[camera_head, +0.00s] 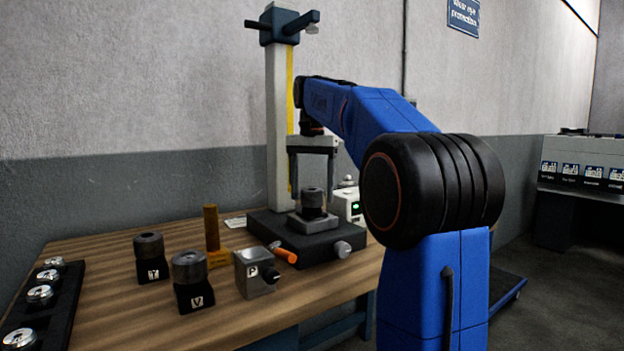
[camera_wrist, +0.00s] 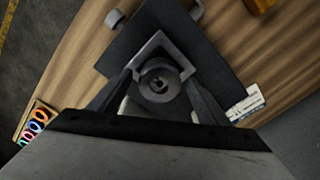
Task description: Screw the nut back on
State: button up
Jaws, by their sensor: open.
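A dark round part (camera_head: 314,197) with a hole in its top stands upright on a light square block on the black stand base (camera_head: 275,236). In the wrist view it shows from above as a grey ring (camera_wrist: 147,84) with a small dark piece in its centre; I cannot tell whether this ring is the nut. My gripper (camera_head: 313,176) points down above it with its fingers apart. In the wrist view the fingers of my gripper (camera_wrist: 158,76) lie on either side of the ring, with gaps visible.
The grey column (camera_head: 279,120) rises behind my gripper.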

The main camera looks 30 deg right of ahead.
jog(key=shift+f, duration=0.3)
jog(key=shift+c, duration=0.7)
jog(key=c, duration=1.1)
jog(key=shift+m, duration=3.4)
jog(key=o, duration=1.2)
jog(key=shift+o, duration=0.2)
jog(key=shift+r, duration=3.75)
